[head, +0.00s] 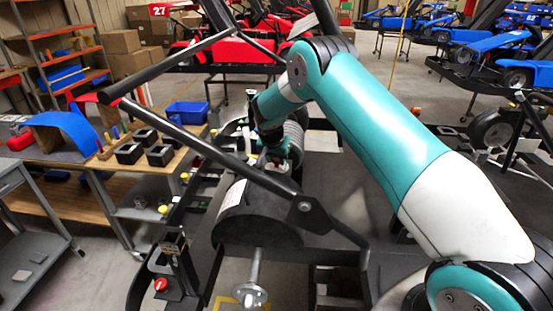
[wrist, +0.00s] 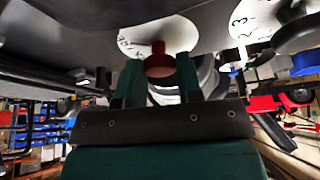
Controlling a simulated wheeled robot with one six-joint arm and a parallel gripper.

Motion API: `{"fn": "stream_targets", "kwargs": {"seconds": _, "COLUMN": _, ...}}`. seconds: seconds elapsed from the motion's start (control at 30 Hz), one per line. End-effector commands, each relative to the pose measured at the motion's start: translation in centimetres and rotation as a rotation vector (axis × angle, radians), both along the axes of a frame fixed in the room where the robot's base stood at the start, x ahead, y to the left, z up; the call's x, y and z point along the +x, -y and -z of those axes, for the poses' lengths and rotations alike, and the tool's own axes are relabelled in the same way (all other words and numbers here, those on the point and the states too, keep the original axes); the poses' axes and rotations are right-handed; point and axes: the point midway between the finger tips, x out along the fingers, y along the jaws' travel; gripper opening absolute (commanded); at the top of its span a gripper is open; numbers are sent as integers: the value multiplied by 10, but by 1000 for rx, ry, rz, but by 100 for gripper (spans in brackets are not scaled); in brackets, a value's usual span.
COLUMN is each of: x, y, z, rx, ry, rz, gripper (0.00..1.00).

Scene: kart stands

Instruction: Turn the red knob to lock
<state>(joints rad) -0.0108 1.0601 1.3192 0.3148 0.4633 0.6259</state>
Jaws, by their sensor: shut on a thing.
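The red knob (wrist: 158,62) shows in the wrist view in front of a white round plate (wrist: 140,36) with dark writing. My gripper (wrist: 159,72) has its two green fingers on either side of the knob, shut on it. In the head view my gripper (head: 275,158) is small and partly hidden, low over the middle of the black kart frame, behind a black drum (head: 250,215). The knob's turn angle and any lock marks cannot be read.
Black bars (head: 215,155) cross in front of my gripper. A wooden workbench (head: 75,200) with black boxes and a blue bin (head: 187,112) stands at the left. Another red knob-like part (head: 160,285) sits low at the front left. Red and blue karts stand behind.

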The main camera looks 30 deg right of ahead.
Motion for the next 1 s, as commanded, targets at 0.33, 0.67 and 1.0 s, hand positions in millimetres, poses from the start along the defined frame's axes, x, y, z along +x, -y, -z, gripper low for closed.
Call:
{"fn": "stream_targets", "kwargs": {"seconds": 0.33, "x": -1, "y": 2, "z": 4, "rx": -1, "ry": 2, "rz": -204, "gripper": 10}}
{"fn": "stream_targets", "kwargs": {"seconds": 0.67, "x": -2, "y": 4, "z": 4, "rx": -1, "ry": 2, "rz": -515, "gripper": 10}}
{"fn": "stream_targets", "kwargs": {"seconds": 1.0, "x": -2, "y": 7, "z": 3, "rx": -1, "ry": 0, "rz": -838, "gripper": 10}}
